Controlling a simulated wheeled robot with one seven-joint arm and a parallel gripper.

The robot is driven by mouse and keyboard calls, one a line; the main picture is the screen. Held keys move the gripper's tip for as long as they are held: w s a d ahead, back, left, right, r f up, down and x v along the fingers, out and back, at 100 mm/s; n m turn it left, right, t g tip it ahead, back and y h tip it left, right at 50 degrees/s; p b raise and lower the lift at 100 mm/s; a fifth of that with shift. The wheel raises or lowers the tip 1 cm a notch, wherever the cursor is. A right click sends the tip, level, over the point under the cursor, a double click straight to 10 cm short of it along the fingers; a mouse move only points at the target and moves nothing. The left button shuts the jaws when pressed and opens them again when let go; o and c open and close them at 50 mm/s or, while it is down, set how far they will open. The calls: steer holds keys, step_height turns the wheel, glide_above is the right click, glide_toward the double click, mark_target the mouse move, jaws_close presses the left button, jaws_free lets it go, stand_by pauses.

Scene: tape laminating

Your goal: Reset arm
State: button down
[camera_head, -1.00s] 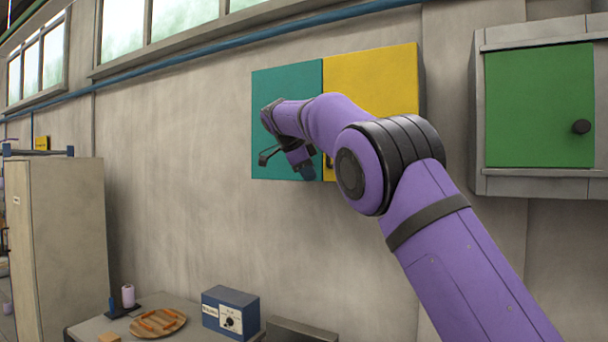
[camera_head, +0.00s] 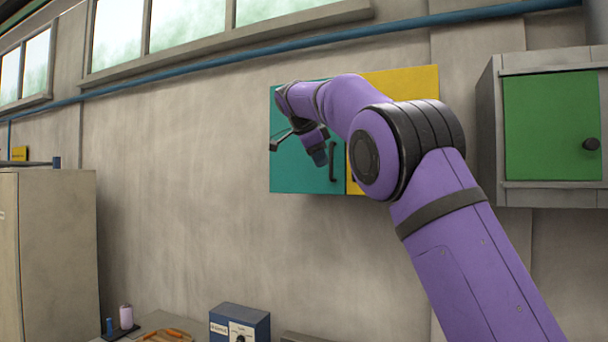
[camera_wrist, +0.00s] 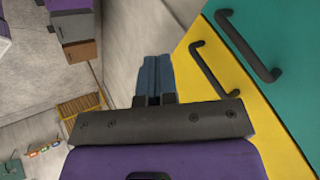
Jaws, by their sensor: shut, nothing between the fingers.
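My purple arm reaches up across the right half of the head view, in front of a wall cabinet with a teal door (camera_head: 300,178) and a yellow door (camera_head: 415,82). My gripper (camera_head: 320,158) hangs at the arm's end in front of the teal door and is empty. In the wrist view my gripper (camera_wrist: 153,72) shows its two blue fingers together, shut with nothing between them. The black handles of the yellow door (camera_wrist: 262,122) and the teal door (camera_wrist: 290,50) are to the right of the fingers, apart from them.
A grey cabinet with a green door (camera_head: 552,125) hangs at the right. Below are a blue box with a dial (camera_head: 240,322), a purple spool (camera_head: 126,316) and a plate with orange pieces (camera_head: 165,335). A tall beige cabinet (camera_head: 55,250) stands at the left. The wall between is bare.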

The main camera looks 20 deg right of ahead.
steer(key=s+d+f+n+y, duration=0.25)
steer(key=s+n, duration=0.25)
steer(key=s, duration=0.5)
steer(key=s+d+f+n+y, duration=0.2)
steer(key=s+d+f+n, duration=0.15)
steer(key=s, duration=0.65)
steer(key=s+a+f+n+y, duration=0.1)
steer(key=s+a+f+n, duration=0.1)
steer(key=s+f+n, duration=0.4)
steer(key=s+a+f+n+t, duration=0.1)
steer(key=s+a+f+n, duration=0.2)
steer(key=s+f, duration=1)
steer(key=s+n, duration=0.3)
steer(key=s, duration=0.4)
steer(key=shift+a+f+y, duration=0.3)
steer(key=shift+a+y, duration=0.05)
